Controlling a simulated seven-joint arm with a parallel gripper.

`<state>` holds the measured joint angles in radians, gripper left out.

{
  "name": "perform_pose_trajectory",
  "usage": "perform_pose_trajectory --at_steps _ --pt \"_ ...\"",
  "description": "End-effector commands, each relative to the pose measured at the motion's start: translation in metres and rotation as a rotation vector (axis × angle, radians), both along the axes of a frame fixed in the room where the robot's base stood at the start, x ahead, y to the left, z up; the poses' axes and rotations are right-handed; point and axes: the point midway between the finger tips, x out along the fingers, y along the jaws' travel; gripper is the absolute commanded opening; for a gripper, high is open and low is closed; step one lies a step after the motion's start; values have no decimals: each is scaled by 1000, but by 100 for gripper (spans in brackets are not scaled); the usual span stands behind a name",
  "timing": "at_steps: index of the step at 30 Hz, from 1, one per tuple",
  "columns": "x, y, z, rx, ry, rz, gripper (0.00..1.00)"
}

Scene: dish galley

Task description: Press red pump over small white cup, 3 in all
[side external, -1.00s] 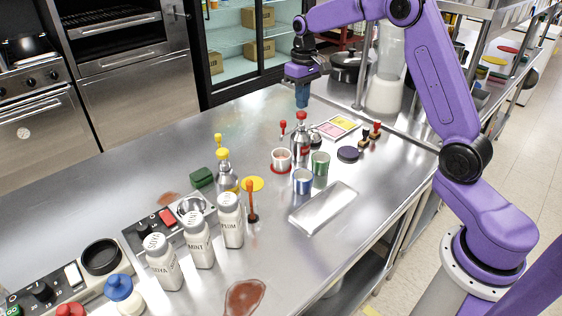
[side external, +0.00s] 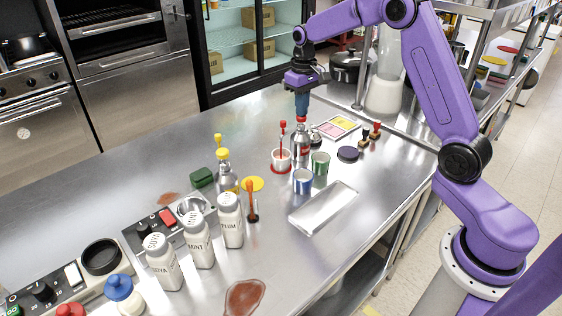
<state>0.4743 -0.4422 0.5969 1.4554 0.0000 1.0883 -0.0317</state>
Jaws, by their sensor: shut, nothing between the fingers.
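The small white cup (side external: 275,160) stands just left of the bottle on a red base. A small red-topped piece (side external: 283,125) shows above the cup. A thin red line runs from it down into the cup, and the cup's contents are too small to make out.
A blue cup (side external: 303,181) and a green cup (side external: 320,164) stand close in front of the bottle. A yellow pump (side external: 223,155) is further left, with white shakers (side external: 230,222) nearer. A metal tray (side external: 323,208) lies front right.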

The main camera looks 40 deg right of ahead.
Motion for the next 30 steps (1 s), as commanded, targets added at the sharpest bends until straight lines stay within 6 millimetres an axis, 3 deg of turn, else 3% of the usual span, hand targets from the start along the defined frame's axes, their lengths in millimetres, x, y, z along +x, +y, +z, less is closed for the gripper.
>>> perform_pose_trajectory --at_steps 14,30 --pt "0 0 -4 0 3 1 0" --pt "0 0 23 0 0 1 0"
